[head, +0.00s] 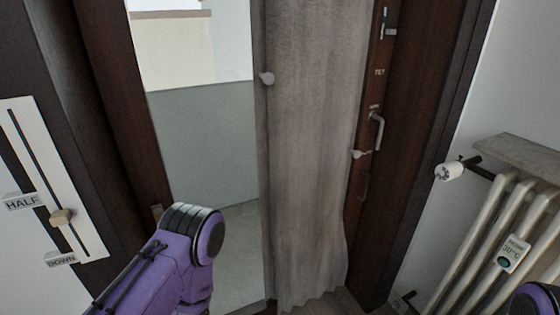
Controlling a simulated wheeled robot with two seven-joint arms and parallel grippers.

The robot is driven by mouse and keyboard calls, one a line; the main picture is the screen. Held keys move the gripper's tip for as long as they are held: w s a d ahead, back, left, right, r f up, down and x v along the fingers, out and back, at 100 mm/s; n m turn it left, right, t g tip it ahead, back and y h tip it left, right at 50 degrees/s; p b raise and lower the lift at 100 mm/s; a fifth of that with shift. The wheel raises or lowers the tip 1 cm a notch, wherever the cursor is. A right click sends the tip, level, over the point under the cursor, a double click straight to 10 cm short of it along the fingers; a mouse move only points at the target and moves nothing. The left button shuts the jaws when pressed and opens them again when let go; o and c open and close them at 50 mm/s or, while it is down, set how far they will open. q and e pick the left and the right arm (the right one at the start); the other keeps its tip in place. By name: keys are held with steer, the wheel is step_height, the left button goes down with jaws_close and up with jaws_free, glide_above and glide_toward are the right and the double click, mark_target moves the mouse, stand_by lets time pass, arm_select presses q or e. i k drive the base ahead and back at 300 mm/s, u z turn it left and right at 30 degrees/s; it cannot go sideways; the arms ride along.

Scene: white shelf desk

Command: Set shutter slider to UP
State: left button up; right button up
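A white shutter slider panel (78,221) with a dark vertical slot is on the wall at the left edge. Its small beige knob (62,217) sits in the lower part of the slot, between the label HALF (22,201) and the label DOWN (61,259). No UP label is in view; the panel's upper end is near the left edge. A purple part of my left arm (185,262) with a black ringed end rises from the bottom, right of the panel and apart from the knob. Neither gripper can be made out.
A glazed door or window (205,150) with a dark wooden frame is in the middle, beside a grey curtain (310,150). A metal handle (377,130) is on the right frame. A radiator (490,240) with a white valve (449,171) stands at the right.

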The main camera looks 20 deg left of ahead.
mark_target(62, 217)
steer(key=u, duration=1.95)
